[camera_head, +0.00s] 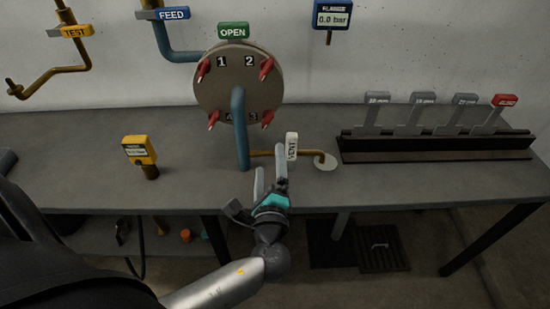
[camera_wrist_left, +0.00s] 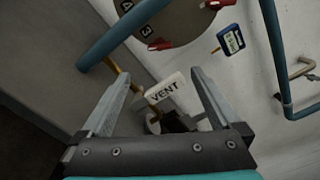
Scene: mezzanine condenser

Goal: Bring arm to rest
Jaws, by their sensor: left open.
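My left gripper (camera_head: 270,180) reaches up from the bottom of the head view to the front edge of the bench. Its two grey fingers are apart with nothing between them. In the left wrist view the open fingers (camera_wrist_left: 165,95) frame a white tag marked VENT (camera_wrist_left: 165,92), which stands beyond them. The VENT tag also shows in the head view (camera_head: 291,146), upright on a brass pipe just past the fingertips. I cannot tell whether a finger touches it. My right gripper is in neither view.
A round plate (camera_head: 238,82) with red handles and an OPEN sign (camera_head: 233,31) stands behind a blue pipe (camera_head: 240,130). A yellow gauge (camera_head: 139,150) is left on the bench (camera_head: 80,185). A row of levers (camera_head: 435,130) is at right. The bench's right front is clear.

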